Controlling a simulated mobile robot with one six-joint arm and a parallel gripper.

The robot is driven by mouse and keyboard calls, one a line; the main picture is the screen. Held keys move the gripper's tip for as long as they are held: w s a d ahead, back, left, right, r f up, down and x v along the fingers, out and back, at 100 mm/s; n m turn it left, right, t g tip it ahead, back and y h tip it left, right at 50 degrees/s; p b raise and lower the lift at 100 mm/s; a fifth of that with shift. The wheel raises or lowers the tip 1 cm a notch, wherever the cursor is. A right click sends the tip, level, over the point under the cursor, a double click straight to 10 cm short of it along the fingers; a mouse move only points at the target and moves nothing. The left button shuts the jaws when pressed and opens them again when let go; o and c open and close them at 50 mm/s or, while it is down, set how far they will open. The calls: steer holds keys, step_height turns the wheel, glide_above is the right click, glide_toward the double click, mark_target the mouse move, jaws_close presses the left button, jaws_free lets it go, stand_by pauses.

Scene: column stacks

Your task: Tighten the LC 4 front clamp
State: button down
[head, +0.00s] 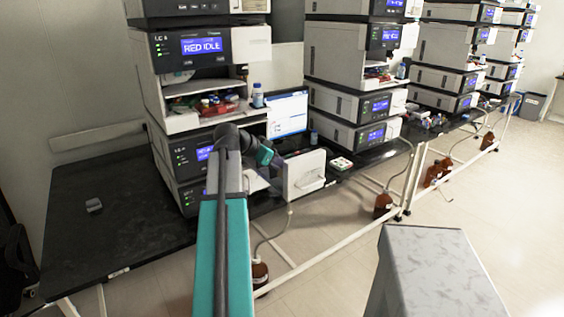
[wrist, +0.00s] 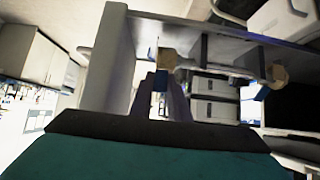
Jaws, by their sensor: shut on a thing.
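In the wrist view my gripper (wrist: 161,88) is shut on a small blue piece (wrist: 160,80), which looks to be the front clamp. It sits against a tan fitting (wrist: 165,58) inside an open, pale-walled compartment (wrist: 117,60). A second tan fitting (wrist: 277,75) shows farther right. In the head view my arm reaches to the lower part of the nearest instrument stack (head: 185,100); its upper label is too small to read surely. My fingertips and the clamp are hidden there. How tight the clamp sits cannot be told.
A white open door panel (head: 303,176) stands just right of my wrist in the head view. A monitor (head: 287,113) is behind it. The black bench (head: 110,215) is mostly clear at left, with a small grey object (head: 93,205). More stacks (head: 350,95) stand right.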

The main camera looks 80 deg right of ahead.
steer(key=shift+s+d+r+t+y+p, duration=0.15)
steer(key=shift+s+d+t+y+p, duration=0.15)
steer(key=shift+t+y+p, duration=0.3)
steer(key=shift+s+d+r+t+y+p, duration=0.1)
steer(key=shift+s+d+t+y+p, duration=0.15)
steer(key=shift+t+y+p, duration=0.3)
steer(key=t+y+p, duration=0.1)
steer(key=d+t+y+p, duration=0.1)
steer(key=p, duration=0.1)
steer(key=shift+s+f, duration=0.15)
steer(key=shift+s, duration=0.25)
steer(key=shift+s+d+f+t+y+p, duration=0.1)
steer(key=shift+s+f+t+y+p, duration=0.15)
steer(key=shift+t+y+p, duration=0.35)
steer(key=shift+s+d+f+t+y+p, duration=0.1)
steer(key=shift+f+t+y+p, duration=0.1)
steer(key=shift+t+y+p, duration=0.35)
steer(key=shift+f+t, duration=0.3)
steer(key=shift+t, duration=0.2)
steer(key=shift+y, duration=0.3)
steer(key=c, duration=1.7)
jaws_free()
steer(key=shift+r, duration=0.15)
